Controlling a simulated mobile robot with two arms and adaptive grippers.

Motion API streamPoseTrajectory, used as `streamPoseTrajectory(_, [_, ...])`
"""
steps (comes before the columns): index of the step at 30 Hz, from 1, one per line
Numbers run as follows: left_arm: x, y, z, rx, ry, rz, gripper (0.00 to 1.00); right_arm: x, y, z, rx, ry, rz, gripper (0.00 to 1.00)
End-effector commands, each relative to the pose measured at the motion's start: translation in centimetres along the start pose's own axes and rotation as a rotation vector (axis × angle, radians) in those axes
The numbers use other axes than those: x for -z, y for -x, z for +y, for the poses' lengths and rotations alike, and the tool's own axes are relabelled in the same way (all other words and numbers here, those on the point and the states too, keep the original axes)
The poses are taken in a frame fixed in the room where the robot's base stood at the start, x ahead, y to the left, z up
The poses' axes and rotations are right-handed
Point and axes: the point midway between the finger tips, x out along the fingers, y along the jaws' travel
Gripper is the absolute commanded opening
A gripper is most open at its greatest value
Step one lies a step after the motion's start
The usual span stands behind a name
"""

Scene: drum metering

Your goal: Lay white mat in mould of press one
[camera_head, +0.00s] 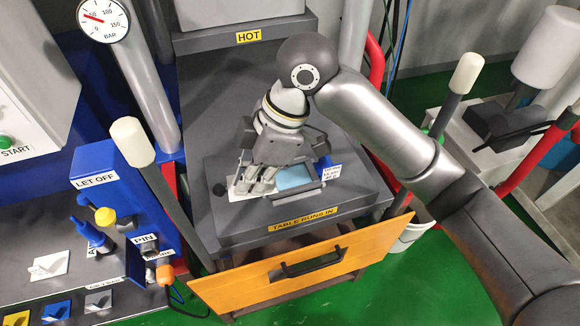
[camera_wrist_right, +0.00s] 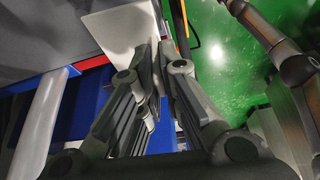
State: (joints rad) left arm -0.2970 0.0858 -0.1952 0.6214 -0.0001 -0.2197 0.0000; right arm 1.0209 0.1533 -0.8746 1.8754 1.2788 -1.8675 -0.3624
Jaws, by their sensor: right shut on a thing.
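The white mat (camera_head: 236,194) is mostly hidden under the fingers of my right gripper (camera_head: 255,190), low over the press table (camera_head: 235,225). The gripper points down and is shut on the mat. In the right wrist view the white mat (camera_wrist_right: 122,24) extends out from between the finger tips. The mould (camera_head: 318,185) is a dark frame with a pale blue surface (camera_head: 293,177) inside, just right of the fingers. I cannot tell whether the mat touches the table or the mould rim. My left gripper is not in view.
An orange front panel (camera_head: 290,280) with a black handle is at the table's near edge. A white-knobbed lever (camera_head: 132,142) stands left, another (camera_head: 466,74) right. Another white piece (camera_head: 48,265) and coloured pieces lie on the left bench. A pressure gauge (camera_head: 103,18) is at upper left.

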Motion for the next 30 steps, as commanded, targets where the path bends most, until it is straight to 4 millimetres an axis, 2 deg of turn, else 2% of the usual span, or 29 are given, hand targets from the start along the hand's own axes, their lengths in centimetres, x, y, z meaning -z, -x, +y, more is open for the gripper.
streamPoseTrajectory(2, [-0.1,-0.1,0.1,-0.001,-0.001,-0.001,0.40,0.7,-0.2,-0.1,0.020,0.049,0.001,0.00])
streamPoseTrajectory(5, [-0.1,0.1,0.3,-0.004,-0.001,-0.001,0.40,0.3,-0.2,0.3,0.032,0.072,0.000,0.00])
streamPoseTrajectory(16, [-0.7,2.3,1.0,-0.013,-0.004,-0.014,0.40,-7.3,-1.1,5.9,0.033,0.065,-0.002,0.00])
streamPoseTrajectory(19, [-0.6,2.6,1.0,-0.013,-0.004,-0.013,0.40,-9.1,-2.8,6.8,0.034,0.068,-0.002,0.00])
streamPoseTrajectory(24, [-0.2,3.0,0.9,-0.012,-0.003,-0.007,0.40,-11.2,-4.3,8.0,0.031,0.071,-0.001,0.00])
streamPoseTrajectory(30, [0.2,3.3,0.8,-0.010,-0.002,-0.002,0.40,-12.5,-5.2,8.7,0.032,0.071,-0.001,0.00])
